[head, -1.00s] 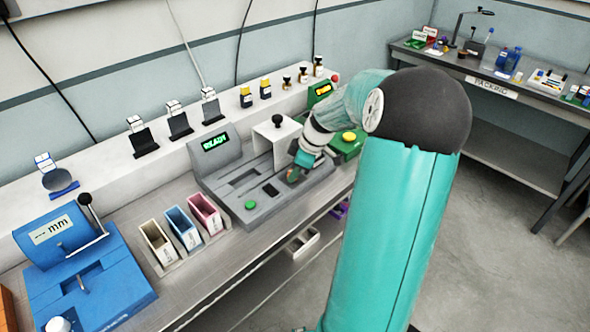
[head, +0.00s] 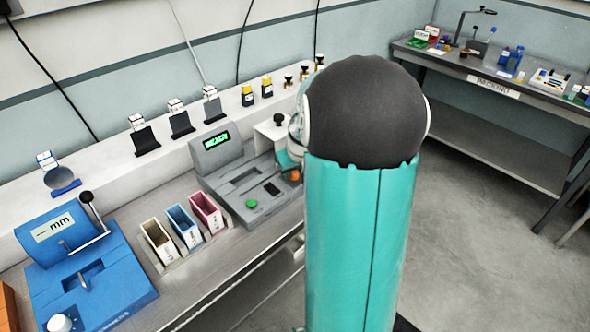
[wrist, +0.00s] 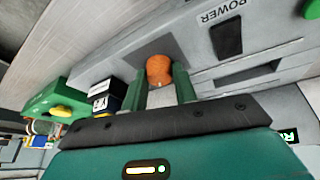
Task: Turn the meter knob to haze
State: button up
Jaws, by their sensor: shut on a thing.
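The meter (head: 240,210) is a grey console on the bench with a lit green display (head: 215,141) and a green button (head: 251,204). Its orange knob (wrist: 159,70) shows in the wrist view between my gripper's green fingers. My gripper (wrist: 158,84) is shut on the knob, with one finger on each side. In the head view, my gripper (head: 291,166) is at the meter's right end, partly hidden by my arm, and a bit of orange shows there. I cannot read any knob markings or tell where the knob points.
A POWER label and dark switch (wrist: 228,40) lie right of the knob in the wrist view. A green device (wrist: 75,95) stands to the left. Three coloured bins (head: 190,226) and a blue press (head: 75,255) stand left of the meter. My arm hides the bench's right part.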

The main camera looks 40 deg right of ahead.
jog(key=shift+w+m+g+h, duration=0.1)
jog(key=shift+m+g+h, duration=0.3)
jog(key=shift+m, duration=1.1)
jog(key=o, duration=1)
jog(key=shift+a, duration=0.1)
jog(key=v, duration=1.4)
jog(key=shift+a+f, duration=0.1)
jog(key=shift+a, duration=0.05)
